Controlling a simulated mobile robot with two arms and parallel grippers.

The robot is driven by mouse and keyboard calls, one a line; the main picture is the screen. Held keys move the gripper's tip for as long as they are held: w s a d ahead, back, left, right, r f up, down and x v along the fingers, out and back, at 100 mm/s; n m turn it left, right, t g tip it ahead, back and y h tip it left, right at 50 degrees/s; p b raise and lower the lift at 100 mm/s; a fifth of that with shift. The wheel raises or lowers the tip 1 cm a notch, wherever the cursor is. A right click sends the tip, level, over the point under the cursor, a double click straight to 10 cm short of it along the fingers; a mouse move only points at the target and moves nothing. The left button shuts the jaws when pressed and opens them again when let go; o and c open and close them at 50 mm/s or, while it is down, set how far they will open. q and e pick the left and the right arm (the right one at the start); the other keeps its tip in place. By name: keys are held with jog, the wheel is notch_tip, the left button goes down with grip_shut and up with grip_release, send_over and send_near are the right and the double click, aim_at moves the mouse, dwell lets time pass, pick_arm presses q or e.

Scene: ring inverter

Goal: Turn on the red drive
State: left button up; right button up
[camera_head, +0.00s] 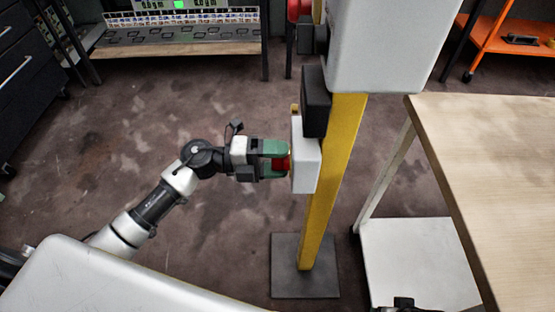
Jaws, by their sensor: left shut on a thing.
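A white box (306,165) with a red knob (284,163) on its left face is mounted on a yellow post (330,190). My left gripper (279,162) reaches in from the left, with its green-padded fingers level with the knob. The fingers are shut on the red knob, one above and one below. Most of the knob is hidden between them, so its turned position cannot be told. No fingers of my right gripper show.
A black box (316,102) and a large grey cabinet (385,45) sit higher on the post. The post stands on a dark base plate (305,265). A wooden table (490,170) is at right. Floor left of the post is clear.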

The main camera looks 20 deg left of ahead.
pick_arm(q)
jog(key=shift+m, duration=0.4)
jog(key=o, duration=0.9)
pick_arm(e)
jog(key=shift+s+r, duration=0.1)
jog(key=shift+r, duration=0.4)
pick_arm(q)
jog(key=v, duration=1.1)
pick_arm(e)
jog(key=shift+r, duration=0.25)
jog(key=shift+s, duration=0.15)
